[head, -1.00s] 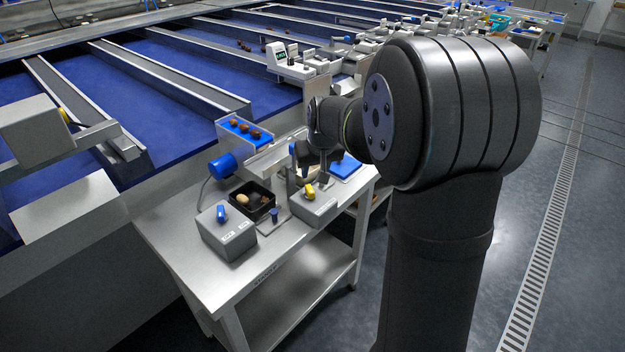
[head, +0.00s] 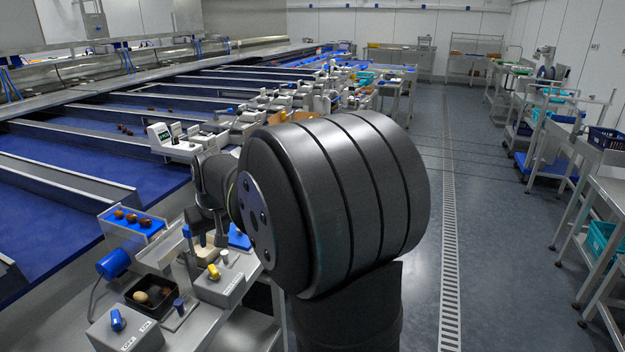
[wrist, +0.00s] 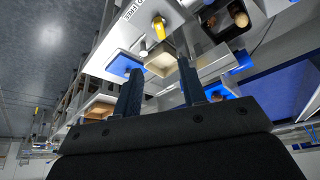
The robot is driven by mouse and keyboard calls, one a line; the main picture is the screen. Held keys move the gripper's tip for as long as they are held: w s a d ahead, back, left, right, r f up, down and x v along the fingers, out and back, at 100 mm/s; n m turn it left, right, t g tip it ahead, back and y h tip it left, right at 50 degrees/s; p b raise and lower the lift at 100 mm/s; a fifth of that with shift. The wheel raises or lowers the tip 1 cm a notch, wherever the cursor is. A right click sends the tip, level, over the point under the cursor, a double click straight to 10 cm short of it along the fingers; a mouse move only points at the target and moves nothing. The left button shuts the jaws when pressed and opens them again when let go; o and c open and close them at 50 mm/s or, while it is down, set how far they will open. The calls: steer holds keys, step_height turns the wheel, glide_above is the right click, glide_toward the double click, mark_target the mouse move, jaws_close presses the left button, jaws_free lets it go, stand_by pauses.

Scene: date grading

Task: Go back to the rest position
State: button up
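My gripper (wrist: 160,70) shows in the wrist view with its two dark fingers well apart and nothing between them. Beyond the fingers lie a beige open tray and a blue pad (wrist: 125,65) on the bench. In the head view my large dark arm joint fills the middle, and my wrist reaches left over the far right part of the metal bench (head: 215,318). The fingers are small and partly hidden there among the bench items. No marker for a rest position shows.
A black bin (head: 165,305) holds a pale lump and dark pieces. Grey boxes with a blue knob (head: 118,320) and a yellow knob (head: 213,271) stand nearby. The blue conveyor lies left; open floor (head: 500,270) lies right.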

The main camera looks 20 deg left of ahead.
mark_target(214, 269)
steer(key=x, duration=1.6)
steer(key=shift+f, duration=0.25)
steer(key=shift+r, duration=0.1)
